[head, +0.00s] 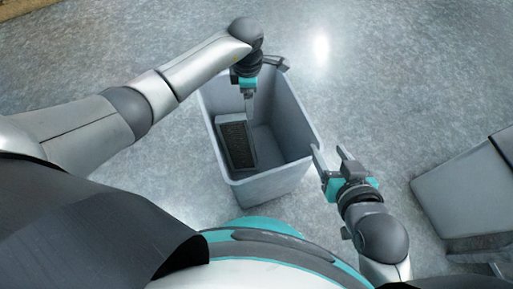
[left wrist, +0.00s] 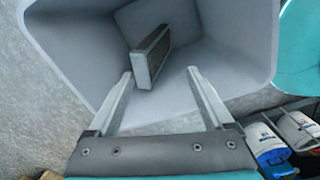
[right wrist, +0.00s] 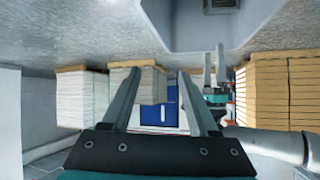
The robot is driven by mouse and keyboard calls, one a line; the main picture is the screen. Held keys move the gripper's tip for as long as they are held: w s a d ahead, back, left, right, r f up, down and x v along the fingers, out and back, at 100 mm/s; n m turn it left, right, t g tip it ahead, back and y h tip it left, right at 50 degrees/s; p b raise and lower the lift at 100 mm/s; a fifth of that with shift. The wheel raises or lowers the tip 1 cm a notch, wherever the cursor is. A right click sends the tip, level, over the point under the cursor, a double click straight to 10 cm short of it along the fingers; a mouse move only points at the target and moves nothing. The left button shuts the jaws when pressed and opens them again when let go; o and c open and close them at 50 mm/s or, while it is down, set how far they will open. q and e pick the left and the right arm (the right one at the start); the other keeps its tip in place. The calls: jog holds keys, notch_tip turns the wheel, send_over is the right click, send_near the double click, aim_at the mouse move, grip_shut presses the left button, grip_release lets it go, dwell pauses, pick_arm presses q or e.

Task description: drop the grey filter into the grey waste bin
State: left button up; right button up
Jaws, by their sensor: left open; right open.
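The grey waste bin (head: 268,187) stands open on the floor in front of me. The grey filter (head: 235,146), a dark-faced block with a lighter grey frame, is inside the bin near its left wall. I cannot tell whether it rests on the bottom. My left gripper (head: 248,104) points down into the bin. In the left wrist view, its fingers (left wrist: 158,74) are spread and empty, and the filter (left wrist: 151,58) shows beyond the fingertips, apart from them. My right gripper (head: 328,151) is open and empty beside the bin's right rim.
A grey box-like unit (head: 465,190) stands at the right, with clear floor (head: 400,90) between it and the bin. The right wrist view shows stacked white sheets (right wrist: 82,98) and a tan stack (right wrist: 275,95) in the background.

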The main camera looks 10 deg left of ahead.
jog(key=s+d+g+h+p, duration=0.3)
jog(key=s+d+g+p, duration=0.2)
jog(key=d+g, duration=0.15)
pick_arm(q)
notch_tip(320, 180, up, 15)
jog(key=p, duration=0.2)
pick_arm(e)
notch_tip(320, 180, down, 8)
jog(key=s, duration=0.1)
jog(key=shift+d+m+g, duration=0.3)
jog(key=shift+g, duration=0.05)
pick_arm(q)
jog(key=shift+r, duration=0.1)
